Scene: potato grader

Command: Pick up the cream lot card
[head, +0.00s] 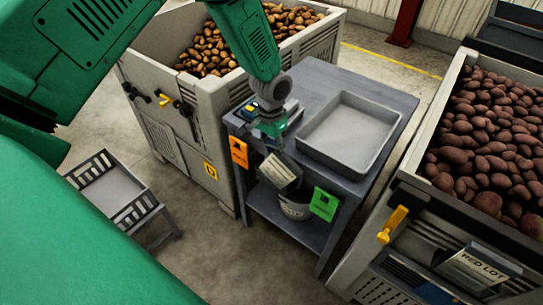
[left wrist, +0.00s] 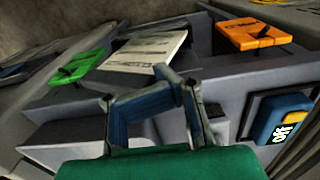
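The cream lot card (head: 280,172) is tilted at the front of the grey table, between an orange card (head: 239,153) and a green card (head: 323,203). My left gripper (head: 274,142) reaches down to its upper edge. In the left wrist view, the fingertips (left wrist: 170,82) come together at the near edge of the cream card (left wrist: 148,52), and the gripper looks shut on it. The fingers hide that corner, so the exact contact is unclear. The printing on the card is too blurred to read. My right gripper is not in view.
A grey tray (head: 347,133) lies on the table (head: 385,95); a bucket (head: 295,206) stands on the shelf below. Potato crates flank the table: left (head: 200,98), right (head: 412,190). A blue-and-yellow OFF switch (left wrist: 284,117) is close to the gripper's right.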

